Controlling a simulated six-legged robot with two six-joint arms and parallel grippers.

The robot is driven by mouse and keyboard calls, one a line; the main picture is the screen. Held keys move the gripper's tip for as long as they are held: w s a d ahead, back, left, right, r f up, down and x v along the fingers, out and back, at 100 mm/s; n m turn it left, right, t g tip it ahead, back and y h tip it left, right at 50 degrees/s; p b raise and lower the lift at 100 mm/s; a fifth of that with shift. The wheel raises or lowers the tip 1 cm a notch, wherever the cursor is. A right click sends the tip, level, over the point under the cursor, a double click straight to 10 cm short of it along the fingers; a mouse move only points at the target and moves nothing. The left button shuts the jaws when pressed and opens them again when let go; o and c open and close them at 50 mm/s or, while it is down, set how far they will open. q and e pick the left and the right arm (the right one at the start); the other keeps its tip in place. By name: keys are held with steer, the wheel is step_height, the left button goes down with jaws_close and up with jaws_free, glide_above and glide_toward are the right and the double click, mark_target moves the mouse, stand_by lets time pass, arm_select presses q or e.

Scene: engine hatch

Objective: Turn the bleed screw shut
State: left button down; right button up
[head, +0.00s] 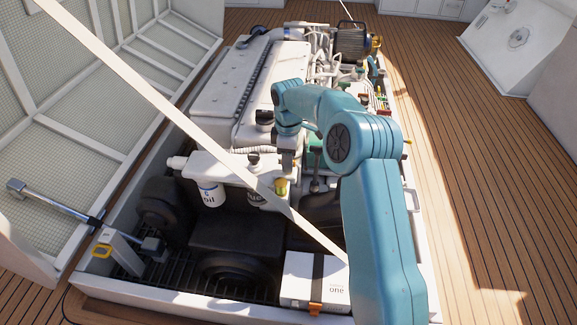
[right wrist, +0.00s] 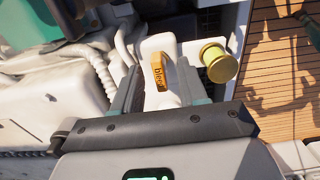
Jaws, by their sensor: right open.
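A flat orange-yellow piece lettered "bleed" (right wrist: 159,71), which I take to be the bleed screw's head, stands on a white fitting in the right wrist view. My right gripper (right wrist: 157,78) is open, with one grey finger on each side of it. I see gaps between the fingers and the piece. In the head view my right gripper (head: 288,162) points down at the front of the engine and hides the screw. My left gripper is in neither view.
A yellow spool-shaped knob (right wrist: 218,62) stands close right of the fingers. A white oil filter (head: 211,194) hangs left of the gripper. A white box (head: 301,277) lies below in the bay. A pale strap (head: 165,102) crosses the head view. The wooden deck (head: 470,190) at right is clear.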

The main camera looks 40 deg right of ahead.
steer(key=shift+f, duration=0.55)
steer(key=shift+c, duration=0.2)
jaws_close()
steer(key=shift+r, duration=0.1)
